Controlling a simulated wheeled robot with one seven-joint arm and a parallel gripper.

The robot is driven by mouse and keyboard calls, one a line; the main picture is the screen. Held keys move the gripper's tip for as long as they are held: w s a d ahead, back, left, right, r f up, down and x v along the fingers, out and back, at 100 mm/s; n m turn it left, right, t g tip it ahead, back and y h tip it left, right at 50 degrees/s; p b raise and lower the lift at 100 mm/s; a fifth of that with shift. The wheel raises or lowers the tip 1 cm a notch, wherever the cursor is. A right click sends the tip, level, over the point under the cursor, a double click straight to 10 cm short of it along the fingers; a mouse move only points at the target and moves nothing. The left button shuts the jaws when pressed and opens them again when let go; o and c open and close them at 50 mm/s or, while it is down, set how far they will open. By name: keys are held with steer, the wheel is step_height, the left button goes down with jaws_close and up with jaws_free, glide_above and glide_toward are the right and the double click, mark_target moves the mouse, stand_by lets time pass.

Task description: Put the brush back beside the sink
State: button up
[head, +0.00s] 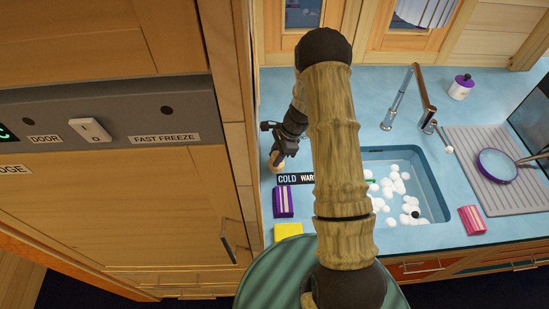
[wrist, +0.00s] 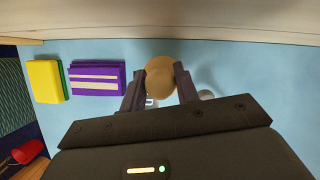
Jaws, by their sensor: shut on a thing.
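My gripper (head: 278,154) is low over the blue counter, left of the sink, near the tall cabinet's side. In the wrist view my gripper (wrist: 160,92) is shut on a round, tan, wooden-looking top, which I take to be the brush (wrist: 160,70). The brush shows only as a small pale patch in the head view (head: 276,164); its underside is hidden, and I cannot tell whether it touches the counter. The sink (head: 432,188) lies to the right, with white foam clumps in it, partly hidden by my arm.
A purple block (head: 283,201) and a yellow one (head: 287,231) lie near the gripper. A tap (head: 399,98) stands behind the sink. A pink block (head: 471,219), a ridged drainer (head: 480,190) with a pan (head: 497,165), and a jar (head: 461,87) are to the right.

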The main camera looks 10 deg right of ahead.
steer(key=shift+f, duration=0.55)
steer(key=shift+a+f+p, duration=0.1)
steer(key=shift+f+p, duration=0.1)
steer(key=shift+p, duration=0.5)
steer(key=shift+a+f, duration=0.1)
steer(key=shift+f, duration=0.2)
steer(key=shift+w+f, duration=0.1)
steer(key=shift+f, duration=0.05)
steer(key=o, duration=0.9)
steer(key=shift+o, duration=0.2)
